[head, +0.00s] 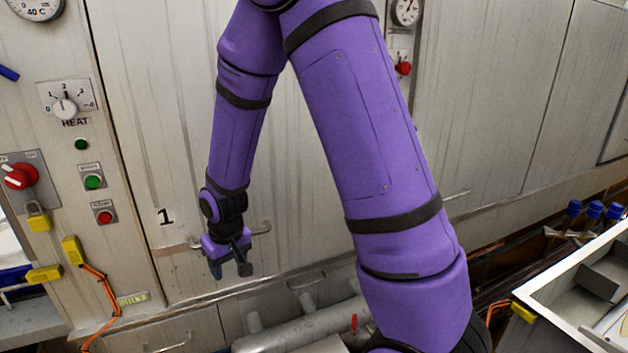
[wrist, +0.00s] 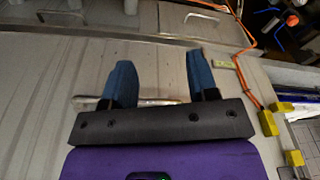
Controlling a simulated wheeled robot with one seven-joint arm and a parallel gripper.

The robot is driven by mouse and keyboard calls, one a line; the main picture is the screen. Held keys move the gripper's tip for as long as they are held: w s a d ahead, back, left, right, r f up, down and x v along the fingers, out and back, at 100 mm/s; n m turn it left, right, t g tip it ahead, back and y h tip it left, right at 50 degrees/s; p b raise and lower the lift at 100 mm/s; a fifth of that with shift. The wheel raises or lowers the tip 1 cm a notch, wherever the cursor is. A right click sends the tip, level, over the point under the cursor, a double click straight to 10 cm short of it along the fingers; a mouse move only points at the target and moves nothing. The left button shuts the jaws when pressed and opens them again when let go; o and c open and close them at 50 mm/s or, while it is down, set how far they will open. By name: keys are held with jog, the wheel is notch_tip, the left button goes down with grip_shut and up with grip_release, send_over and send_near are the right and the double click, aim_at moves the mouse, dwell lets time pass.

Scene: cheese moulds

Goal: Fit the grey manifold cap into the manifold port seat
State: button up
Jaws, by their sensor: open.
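My gripper (head: 230,271) hangs in front of the pale panel marked 1, with its fingers pointing down. In the wrist view its two blue fingers (wrist: 161,72) are spread apart with nothing between them. A thick grey pipe with short upright stubs, which looks like the manifold (head: 310,325), lies low at the bottom of the head view, below and right of my gripper. My arm hides its right part. I cannot make out the grey cap or the port seat in either view.
A bar handle (head: 262,229) on the panel is close behind my gripper. Switches, a red knob (head: 19,176) and yellow padlocks are at the left. An orange cable (head: 103,290) hangs there. A pale tray (head: 585,295) and blue-capped bottles (head: 592,212) stand at the right.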

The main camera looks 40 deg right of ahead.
jog(key=s+d+r+t, duration=0.1)
jog(key=s+r, duration=0.2)
jog(key=r, duration=0.7)
jog(key=s+d+r+t, duration=0.1)
jog(key=s+d+r, duration=0.1)
jog(key=s+r, duration=0.6)
jog(key=s+d+r+t, duration=0.1)
jog(key=s+r, duration=0.8)
jog(key=s, duration=0.3)
jog(key=shift+s+d+r+m, duration=0.25)
jog(key=shift+s+d+m, duration=0.05)
jog(key=shift+s+d, duration=0.1)
